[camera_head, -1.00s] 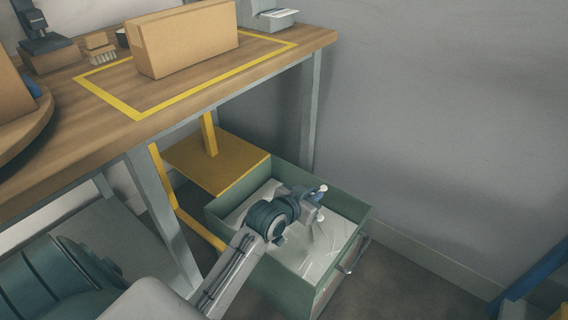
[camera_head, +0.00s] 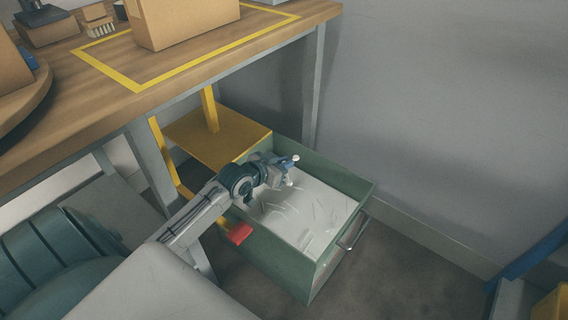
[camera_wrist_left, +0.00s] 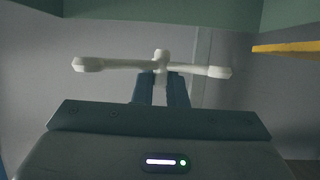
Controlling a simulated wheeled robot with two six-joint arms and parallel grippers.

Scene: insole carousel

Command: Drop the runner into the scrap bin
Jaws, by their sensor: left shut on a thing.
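The runner is a white bar with knobbed ends and a knob at its middle (camera_wrist_left: 160,62). My left gripper (camera_wrist_left: 161,82) is shut on its middle in the left wrist view. In the head view my left gripper (camera_head: 283,171) is over the back left part of the green scrap bin (camera_head: 347,177), and small white knobs of the runner (camera_head: 295,158) show at its tip. The bin is open at the top and has pale, streaked material inside. The runner's exact height over the bin is hard to tell. My right gripper is not in view.
The wooden bench (camera_head: 60,135) stands left of the bin, with a cardboard box (camera_head: 185,20) on it. A yellow platform (camera_head: 215,138) adjoins the bin's back left. A red piece (camera_head: 240,234) shows at the bin's left side.

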